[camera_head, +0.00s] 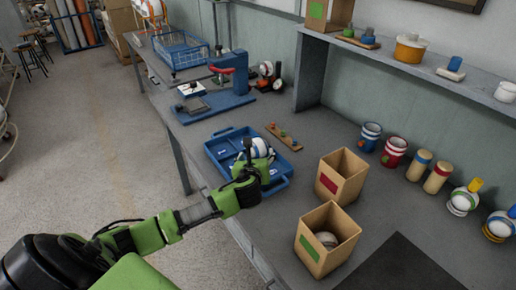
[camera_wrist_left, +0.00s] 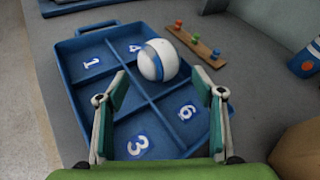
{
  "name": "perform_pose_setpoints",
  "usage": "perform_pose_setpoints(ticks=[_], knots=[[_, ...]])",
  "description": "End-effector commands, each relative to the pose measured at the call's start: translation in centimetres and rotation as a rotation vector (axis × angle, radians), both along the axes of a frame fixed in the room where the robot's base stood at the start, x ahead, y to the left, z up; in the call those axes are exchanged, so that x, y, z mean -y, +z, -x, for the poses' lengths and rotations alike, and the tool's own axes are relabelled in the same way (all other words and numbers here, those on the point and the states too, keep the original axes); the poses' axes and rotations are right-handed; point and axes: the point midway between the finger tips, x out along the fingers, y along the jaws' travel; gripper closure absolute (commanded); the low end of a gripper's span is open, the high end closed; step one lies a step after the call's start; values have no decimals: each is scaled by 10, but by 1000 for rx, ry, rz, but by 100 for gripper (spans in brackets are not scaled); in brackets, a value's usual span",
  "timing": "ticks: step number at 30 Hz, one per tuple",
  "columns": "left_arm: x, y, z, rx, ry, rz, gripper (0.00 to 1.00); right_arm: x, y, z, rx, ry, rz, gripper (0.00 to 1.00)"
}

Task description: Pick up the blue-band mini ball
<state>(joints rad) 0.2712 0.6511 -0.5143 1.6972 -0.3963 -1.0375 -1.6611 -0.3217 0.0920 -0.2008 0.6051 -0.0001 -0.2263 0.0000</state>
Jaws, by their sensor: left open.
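The blue-band mini ball (camera_wrist_left: 158,60), white with a blue stripe, sits in the blue tray (camera_wrist_left: 62,100) with numbered compartments. In the wrist view it covers part of the compartments beside the 4; I cannot tell exactly which one it rests in. My left gripper (camera_wrist_left: 163,92) is open, with a finger on each side of the view and the ball ahead between and beyond the fingertips. The fingers do not appear to touch it. In the head view my left gripper (camera_head: 256,165) is over the tray (camera_head: 218,152), partly hiding the ball (camera_head: 260,147). My right gripper is not in view.
A small peg board (camera_head: 284,137) lies just behind the tray. Two open cardboard boxes, one with a red panel (camera_head: 342,176) and one with a green panel (camera_head: 325,240) holding a ball, stand to the right. A blue press (camera_head: 232,80) stands farther back.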

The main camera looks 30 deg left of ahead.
Motion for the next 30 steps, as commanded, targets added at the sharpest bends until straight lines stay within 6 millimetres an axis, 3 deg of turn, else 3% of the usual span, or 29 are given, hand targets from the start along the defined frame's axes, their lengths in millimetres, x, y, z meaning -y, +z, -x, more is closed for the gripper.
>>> perform_pose_setpoints(ticks=[4,9,12,20,29,30], knots=[[-7,-6,-12,-1,1,1,38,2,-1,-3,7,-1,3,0],[-11,-9,-19,0,1,2,38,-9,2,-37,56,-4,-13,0],[-16,-12,-29,0,3,3,38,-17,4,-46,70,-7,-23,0],[-29,-24,-53,0,1,2,38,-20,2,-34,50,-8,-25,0],[-31,-26,-57,0,-1,2,38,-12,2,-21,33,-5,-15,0],[-31,-26,-57,-1,-1,2,43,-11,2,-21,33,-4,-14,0]])
